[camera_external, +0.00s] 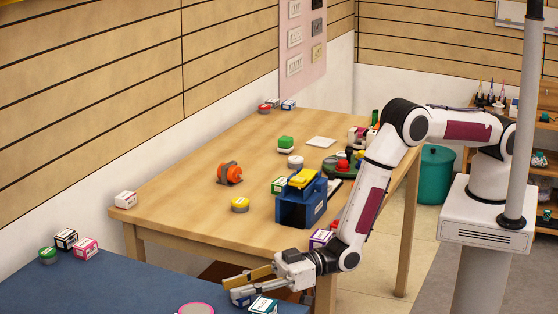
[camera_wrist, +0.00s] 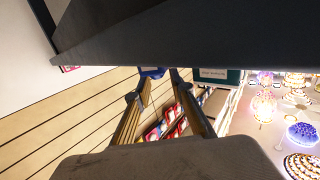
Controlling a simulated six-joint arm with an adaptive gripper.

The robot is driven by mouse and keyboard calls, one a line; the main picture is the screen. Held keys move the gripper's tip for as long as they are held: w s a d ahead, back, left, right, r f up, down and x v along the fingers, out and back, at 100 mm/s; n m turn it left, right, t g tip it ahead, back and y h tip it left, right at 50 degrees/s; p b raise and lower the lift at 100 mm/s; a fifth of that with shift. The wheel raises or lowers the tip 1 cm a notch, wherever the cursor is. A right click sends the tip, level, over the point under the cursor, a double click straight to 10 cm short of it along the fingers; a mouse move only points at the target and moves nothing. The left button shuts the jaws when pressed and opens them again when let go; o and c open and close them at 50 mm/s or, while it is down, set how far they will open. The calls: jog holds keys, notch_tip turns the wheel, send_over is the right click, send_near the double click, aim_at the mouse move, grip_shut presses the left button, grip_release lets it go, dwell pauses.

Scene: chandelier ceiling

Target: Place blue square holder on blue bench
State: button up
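A dark blue box-like holder (camera_external: 290,212) with an open front stands upright on the wooden table; a yellow piece lies on its top. The blue bench (camera_external: 130,285) is at the lower left in the external view, below the table's level. My gripper (camera_external: 233,291) reaches left, low over the bench's right part, well apart from the holder. In the wrist view, my two fingers (camera_wrist: 162,75) are spread with a gap between them. A small blue thing (camera_wrist: 152,72) shows by the fingertips; I cannot tell what it is or whether it touches them.
A teal-and-white box (camera_external: 263,305) is close to my gripper, and a pink-rimmed round item (camera_external: 196,309) is at the bench's front. Small boxes (camera_external: 86,249) stand at its far left. The bench middle is clear. The wooden table (camera_external: 190,215) holds several tins and boxes.

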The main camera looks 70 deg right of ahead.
jog(key=shift+r, duration=0.15)
jog(key=v, duration=1.2)
dwell(0.3)
dwell(0.5)
jog(key=shift+w+r, duration=0.1)
jog(key=shift+w, duration=0.05)
